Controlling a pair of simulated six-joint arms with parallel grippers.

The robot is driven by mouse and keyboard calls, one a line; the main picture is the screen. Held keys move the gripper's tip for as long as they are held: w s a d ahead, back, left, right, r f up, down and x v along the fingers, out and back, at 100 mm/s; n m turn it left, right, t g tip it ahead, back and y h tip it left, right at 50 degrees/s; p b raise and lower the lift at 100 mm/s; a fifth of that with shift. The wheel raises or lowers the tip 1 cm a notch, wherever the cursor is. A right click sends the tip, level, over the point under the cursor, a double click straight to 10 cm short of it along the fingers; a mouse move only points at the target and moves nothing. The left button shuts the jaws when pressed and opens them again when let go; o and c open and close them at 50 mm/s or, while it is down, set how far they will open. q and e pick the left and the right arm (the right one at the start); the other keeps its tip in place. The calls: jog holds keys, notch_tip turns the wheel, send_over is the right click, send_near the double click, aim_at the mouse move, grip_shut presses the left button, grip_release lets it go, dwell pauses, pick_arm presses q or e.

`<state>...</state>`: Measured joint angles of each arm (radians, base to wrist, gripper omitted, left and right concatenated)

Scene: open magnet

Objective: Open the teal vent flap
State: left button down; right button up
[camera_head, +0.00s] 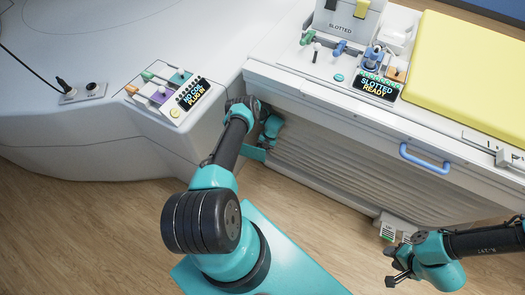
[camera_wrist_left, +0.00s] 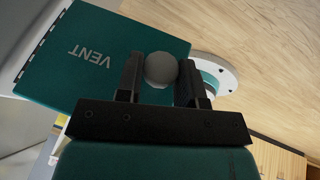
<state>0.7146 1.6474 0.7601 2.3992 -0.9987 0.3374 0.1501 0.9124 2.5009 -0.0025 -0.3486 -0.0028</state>
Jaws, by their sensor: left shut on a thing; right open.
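The teal vent flap (camera_wrist_left: 75,75) fills the upper left of the left wrist view, with "VENT" on its face and a hinge along its left edge at a pale panel. A grey round knob (camera_wrist_left: 161,69) sits by its right edge. My left gripper (camera_wrist_left: 159,63) is shut on this knob, one dark finger on each side. In the head view a teal plate, apparently the flap (camera_head: 254,153), juts out at the corner between the white housing and the bench; my left arm partly hides this spot. My right gripper (camera_head: 392,268) is open and empty at the lower right.
A white bench carries a yellow pad (camera_head: 470,70), a "SLOTTED READY" display (camera_head: 375,86) and several coloured levers. A blue handle (camera_head: 424,158) is on its front. A second display panel (camera_head: 190,94) is at the left. Wooden floor (camera_head: 90,220) lies open in front.

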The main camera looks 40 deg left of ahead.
pick_arm(q)
jog(key=c, duration=0.7)
grip_release()
jog(key=shift+c, duration=0.2)
jog(key=shift+s, duration=0.1)
